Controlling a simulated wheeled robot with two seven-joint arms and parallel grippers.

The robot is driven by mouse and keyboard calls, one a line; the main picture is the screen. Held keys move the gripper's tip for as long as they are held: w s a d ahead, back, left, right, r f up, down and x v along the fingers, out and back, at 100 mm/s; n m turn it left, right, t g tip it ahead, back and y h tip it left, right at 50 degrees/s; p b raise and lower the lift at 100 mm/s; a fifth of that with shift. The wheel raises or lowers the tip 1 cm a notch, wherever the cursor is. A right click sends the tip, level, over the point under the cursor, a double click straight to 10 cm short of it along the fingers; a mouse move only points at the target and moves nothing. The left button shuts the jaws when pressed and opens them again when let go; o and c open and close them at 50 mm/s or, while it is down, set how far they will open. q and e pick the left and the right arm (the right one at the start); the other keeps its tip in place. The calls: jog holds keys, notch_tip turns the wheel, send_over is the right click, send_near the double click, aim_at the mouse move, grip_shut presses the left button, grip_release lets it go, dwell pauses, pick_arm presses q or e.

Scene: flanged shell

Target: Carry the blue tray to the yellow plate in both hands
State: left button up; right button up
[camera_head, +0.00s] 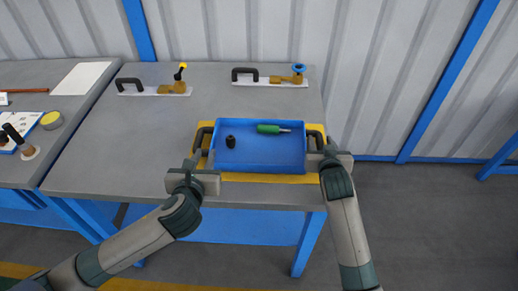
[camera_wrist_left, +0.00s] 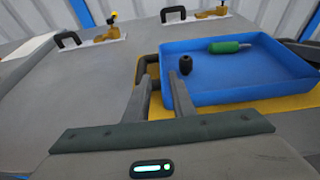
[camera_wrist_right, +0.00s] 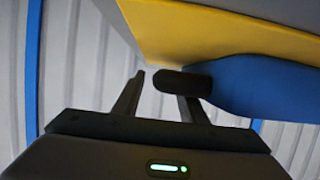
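The blue tray (camera_head: 258,167) lies over the yellow plate (camera_head: 270,179), whose yellow edges show around it in the head view. It looks level and seems to rest there. It holds a green-handled tool (camera_head: 268,129) and a small black part (camera_head: 230,141). A dark handle stands at each end. My left gripper (camera_head: 196,160) is at the left handle (camera_wrist_left: 149,72), fingers apart on either side of it. My right gripper (camera_head: 328,145) is at the right handle (camera_wrist_right: 182,82); its fingers are apart, and how far they straddle it is unclear.
The grey table (camera_head: 120,150) is clear left of the tray. Two white plates with dark handles and brass clamps stand at the back, left (camera_head: 150,90) and right (camera_head: 270,82). A side table (camera_head: 20,110) holds paper and small items. The tray is near the table's front right corner.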

pick_arm(q)
jog(key=shift+s, duration=0.1)
pick_arm(e)
jog(key=shift+s, duration=0.1)
dwell(0.3)
jog(key=v, duration=1.1)
jog(key=shift+s+r, duration=0.15)
jog(key=shift+s, duration=0.25)
pick_arm(q)
jog(key=shift+s+f, duration=0.1)
